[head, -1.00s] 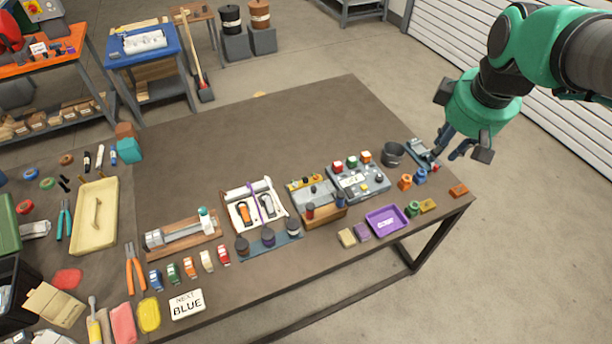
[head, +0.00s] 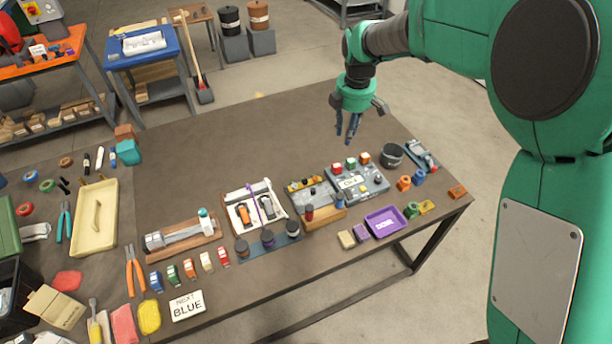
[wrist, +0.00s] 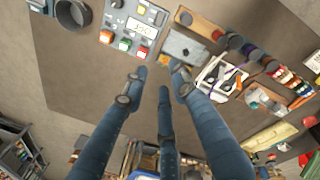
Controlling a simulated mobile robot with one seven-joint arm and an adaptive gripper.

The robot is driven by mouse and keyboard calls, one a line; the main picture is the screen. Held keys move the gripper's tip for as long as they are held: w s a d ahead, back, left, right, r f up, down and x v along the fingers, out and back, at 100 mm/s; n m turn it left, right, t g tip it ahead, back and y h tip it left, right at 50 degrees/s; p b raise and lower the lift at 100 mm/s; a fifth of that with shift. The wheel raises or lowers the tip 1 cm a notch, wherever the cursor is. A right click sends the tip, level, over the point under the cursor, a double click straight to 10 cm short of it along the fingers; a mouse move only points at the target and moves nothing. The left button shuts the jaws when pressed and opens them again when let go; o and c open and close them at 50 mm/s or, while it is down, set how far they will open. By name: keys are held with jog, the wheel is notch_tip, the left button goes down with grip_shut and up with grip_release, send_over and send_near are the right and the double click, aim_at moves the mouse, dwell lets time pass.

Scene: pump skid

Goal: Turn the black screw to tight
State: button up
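The black screw cannot be told for sure at this size. A grey block (head: 314,196) with a yellow strip (head: 304,183) bearing small dark parts stands right of the table's middle. A grey panel (head: 350,183) with red, green and orange buttons and a white label is beside it. Both show at the top of the wrist view, the grey block (wrist: 172,42) and the panel (wrist: 117,27). My gripper (head: 348,137) hangs above the table behind them, fingers pointing down. In the wrist view its three fingers (wrist: 158,88) are spread apart and empty.
A dark bucket (head: 391,155) and a small clamp-like device (head: 422,155) stand right of the panel. A purple tray (head: 385,222) and small coloured parts lie in front. A white tray with tools (head: 268,187) is to the left. The back of the brown table (head: 240,135) is clear.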

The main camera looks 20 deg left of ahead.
aim_at(305, 182)
jog(key=w+a+f+n+g, duration=0.1)
jog(key=a+f+n, duration=0.5)
jog(key=a+f, duration=0.8)
jog(key=shift+w+f+n+h, duration=0.2)
jog(key=shift+f+n+h, duration=0.1)
jog(key=shift+f, duration=0.45)
notch_tip(305, 182, down, 14)
jog(key=shift+r+b, duration=0.1)
jog(key=shift+b, duration=0.5)
jog(key=shift+c, duration=0.3)
grip_shut()
